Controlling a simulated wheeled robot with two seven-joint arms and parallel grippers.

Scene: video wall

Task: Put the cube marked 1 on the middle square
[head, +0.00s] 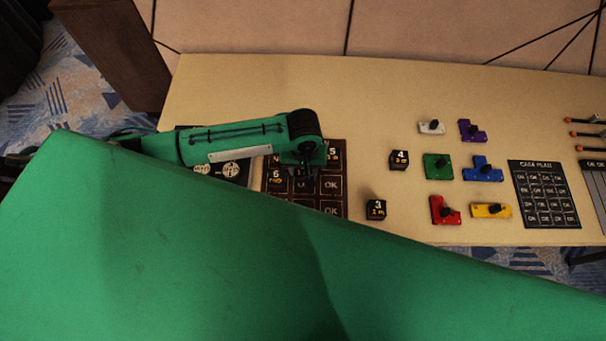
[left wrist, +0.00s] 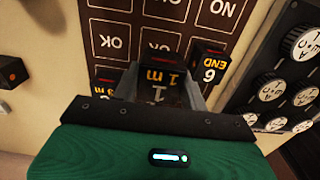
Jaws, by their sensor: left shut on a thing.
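The cube marked 1 (left wrist: 163,82) is black with orange and white print. It sits between the fingers of my left gripper (left wrist: 162,88), which is shut on it. In the head view my left gripper (head: 304,180) is over the brown board (head: 330,205) of squares, and the arm hides much of the board. The held cube is close over the board in the wrist view; I cannot tell whether it touches. My right gripper is not in view.
On the board, the cube marked 6 (head: 275,175) is just beside my gripper and the cube marked 5 (head: 333,153) is at the far right. Cubes 4 (head: 399,160) and 3 (head: 376,210) stand right of the board. A dial panel (head: 237,172) lies left.

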